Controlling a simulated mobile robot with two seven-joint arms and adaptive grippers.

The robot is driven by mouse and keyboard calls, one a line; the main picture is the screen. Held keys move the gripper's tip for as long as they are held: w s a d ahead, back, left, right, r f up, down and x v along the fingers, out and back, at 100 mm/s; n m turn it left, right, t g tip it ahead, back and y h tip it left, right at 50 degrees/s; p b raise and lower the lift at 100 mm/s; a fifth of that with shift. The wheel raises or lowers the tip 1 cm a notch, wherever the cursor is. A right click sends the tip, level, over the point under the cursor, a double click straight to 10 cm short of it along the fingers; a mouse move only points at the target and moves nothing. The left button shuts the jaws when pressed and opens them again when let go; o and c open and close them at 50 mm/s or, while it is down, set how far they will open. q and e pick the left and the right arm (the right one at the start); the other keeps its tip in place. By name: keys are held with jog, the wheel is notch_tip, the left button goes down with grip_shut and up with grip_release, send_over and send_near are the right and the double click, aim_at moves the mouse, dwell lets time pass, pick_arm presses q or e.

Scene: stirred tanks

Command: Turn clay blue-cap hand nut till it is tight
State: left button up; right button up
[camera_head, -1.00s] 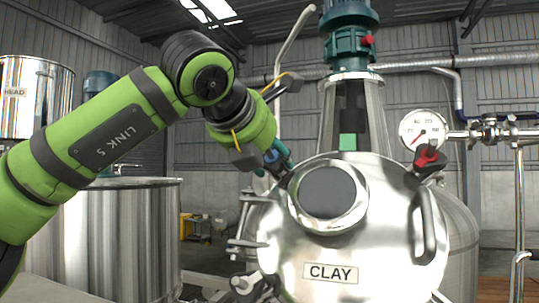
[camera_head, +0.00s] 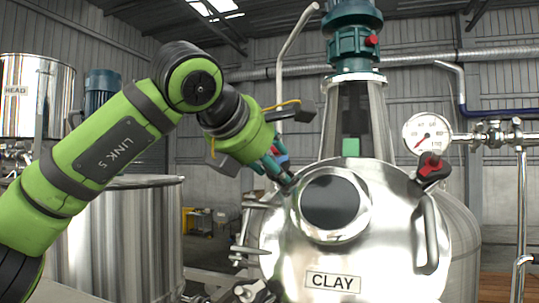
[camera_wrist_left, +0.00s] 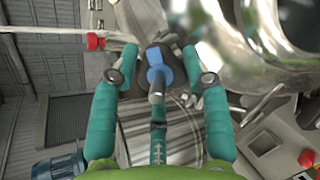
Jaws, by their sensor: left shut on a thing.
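The clay tank's domed lid (camera_head: 395,215) fills the right half of the head view, with the CLAY label (camera_head: 333,282) low on it. In the head view the fingers largely hide the nut. My right gripper is in neither view.
A round sight glass (camera_head: 330,202) sits close to the right of my left gripper. A red-cap hand nut (camera_head: 432,168), a pressure gauge (camera_head: 427,134) and a lid handle (camera_head: 427,235) are on the right. An open steel tank (camera_head: 120,235) stands at left behind my arm.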

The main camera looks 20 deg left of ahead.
pick_arm(q)
jog(key=m+p, duration=0.1)
jog(key=m, duration=0.1)
jog(key=r+m+p, duration=0.1)
jog(key=m+p, duration=0.1)
jog(key=m, duration=0.1)
jog(key=shift+d+g+h, duration=0.1)
jog(key=shift+g+h, duration=0.2)
jog(key=shift+g, duration=0.1)
jog(key=m+p, duration=0.3)
jog(key=shift+f+m+g, duration=0.1)
jog(key=shift+m+g, duration=0.2)
jog(key=shift+m, duration=0.1)
jog(key=m+p, duration=0.2)
jog(key=m, duration=0.1)
jog(key=shift+d+f+g, duration=0.1)
jog(key=shift+f+g, duration=0.1)
jog(key=shift+g, duration=0.1)
jog(key=shift+f+m+p, duration=0.15)
jog(key=shift+m+p, duration=0.35)
jog(key=shift+f, duration=0.2)
jog(key=o, duration=1.1)
jog(key=shift+c, duration=0.2)
jog(key=shift+o, duration=0.3)
jog(key=shift+s+d+r, duration=0.1)
jog(key=shift+d, duration=0.1)
